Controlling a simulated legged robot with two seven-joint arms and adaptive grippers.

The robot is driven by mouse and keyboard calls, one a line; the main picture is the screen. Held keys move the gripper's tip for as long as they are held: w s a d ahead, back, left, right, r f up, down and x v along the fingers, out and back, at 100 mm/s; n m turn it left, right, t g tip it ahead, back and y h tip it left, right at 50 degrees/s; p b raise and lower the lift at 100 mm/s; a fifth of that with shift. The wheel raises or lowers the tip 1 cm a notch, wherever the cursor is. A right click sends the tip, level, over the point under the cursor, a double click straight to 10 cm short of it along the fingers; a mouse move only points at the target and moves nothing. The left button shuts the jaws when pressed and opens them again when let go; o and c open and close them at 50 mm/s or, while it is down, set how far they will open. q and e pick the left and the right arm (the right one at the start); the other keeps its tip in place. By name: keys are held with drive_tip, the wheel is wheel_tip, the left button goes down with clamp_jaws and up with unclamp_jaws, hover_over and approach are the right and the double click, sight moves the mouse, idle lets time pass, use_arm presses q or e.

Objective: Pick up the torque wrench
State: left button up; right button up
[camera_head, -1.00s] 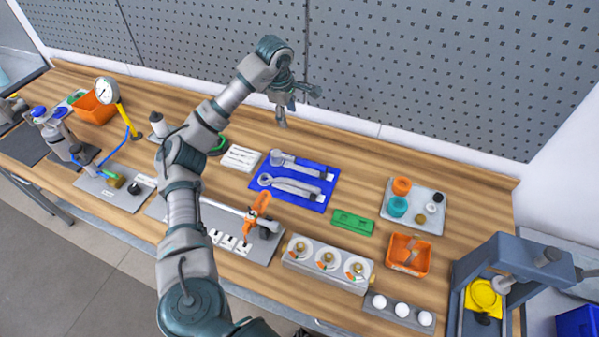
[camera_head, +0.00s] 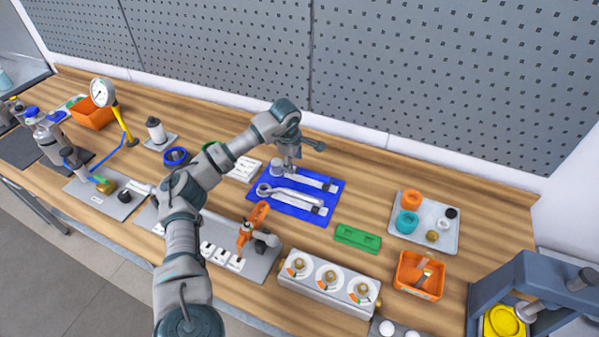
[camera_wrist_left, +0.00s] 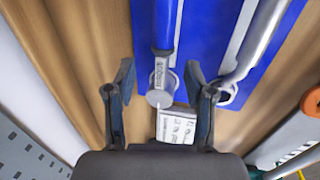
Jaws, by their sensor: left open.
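A blue mat (camera_head: 333,205) on the bench holds two long silver tools side by side. The nearer one (camera_head: 290,196) has a ring end, and shows at right in the left wrist view (camera_wrist_left: 240,62). My left gripper (camera_head: 290,168) is open above the farther tool's head end. In the left wrist view its fingers (camera_wrist_left: 160,82) appear either side of that head, with no contact visible. My right gripper is not in view.
A white printed card (camera_head: 244,169) lies left of the mat. A green block (camera_head: 357,237), an orange tool on a stand (camera_head: 252,228) and a three-dial box (camera_head: 328,281) are nearer. A grey tray with small parts (camera_head: 446,243) is at right. The pegboard (camera_head: 430,75) rises behind.

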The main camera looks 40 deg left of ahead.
sight(296, 169)
use_arm(q)
drive_tip(key=f, duration=0.4)
drive_tip(key=shift+w+d+f+b, duration=0.2)
drive_tip(key=shift+w+f+b, duration=0.1)
drive_tip(key=shift+w+f, duration=0.2)
drive_tip(key=shift+f, duration=0.1)
drive_tip(key=c, duration=0.9)
clamp_jaws()
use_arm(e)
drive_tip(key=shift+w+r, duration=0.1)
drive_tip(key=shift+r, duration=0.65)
